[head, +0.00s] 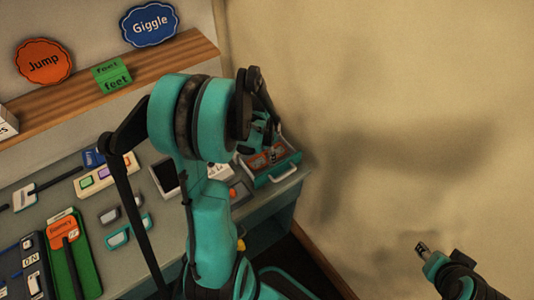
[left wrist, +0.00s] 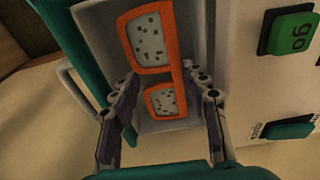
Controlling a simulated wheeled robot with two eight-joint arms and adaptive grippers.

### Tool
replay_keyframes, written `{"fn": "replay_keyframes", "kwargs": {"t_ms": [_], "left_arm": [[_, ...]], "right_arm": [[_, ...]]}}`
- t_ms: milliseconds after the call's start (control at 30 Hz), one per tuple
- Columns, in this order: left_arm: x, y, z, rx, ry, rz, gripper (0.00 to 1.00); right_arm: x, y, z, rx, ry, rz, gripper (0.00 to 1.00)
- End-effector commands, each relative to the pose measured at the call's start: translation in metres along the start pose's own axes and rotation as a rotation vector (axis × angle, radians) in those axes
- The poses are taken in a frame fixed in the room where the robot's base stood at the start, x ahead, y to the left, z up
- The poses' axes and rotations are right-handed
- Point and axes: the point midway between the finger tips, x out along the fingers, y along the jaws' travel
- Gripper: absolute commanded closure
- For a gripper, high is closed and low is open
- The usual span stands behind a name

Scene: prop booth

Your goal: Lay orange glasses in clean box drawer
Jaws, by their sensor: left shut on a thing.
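The orange glasses (left wrist: 176,80) have speckled grey lenses. In the left wrist view they lie within the pale grey inside of the open drawer (left wrist: 200,28), which has teal edges. My left gripper (left wrist: 165,88) is shut on the glasses, a finger on either side of their lower part. I cannot tell if the glasses touch the drawer floor. In the head view the teal box (head: 283,172) stands at the right end of the table, and my left gripper (head: 271,151) reaches down over it. My right gripper (head: 426,251) is at lower right, away from the table; its jaws are unclear.
Teal glasses (head: 131,231) and grey glasses (head: 122,208) lie on the grey table (head: 90,227). A wooden shelf (head: 60,115) is behind. A bare wall is close on the right.

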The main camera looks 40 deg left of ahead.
Motion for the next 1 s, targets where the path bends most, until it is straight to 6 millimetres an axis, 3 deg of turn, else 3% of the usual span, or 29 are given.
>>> {"fn": "replay_keyframes", "kwargs": {"t_ms": [1000], "left_arm": [[0.0064,0.0,0.0008,0.0,0.0,0.0,0.81]], "right_arm": [[0.0065,0.0,0.0046,0.0,0.0,0.0,0.6]]}}
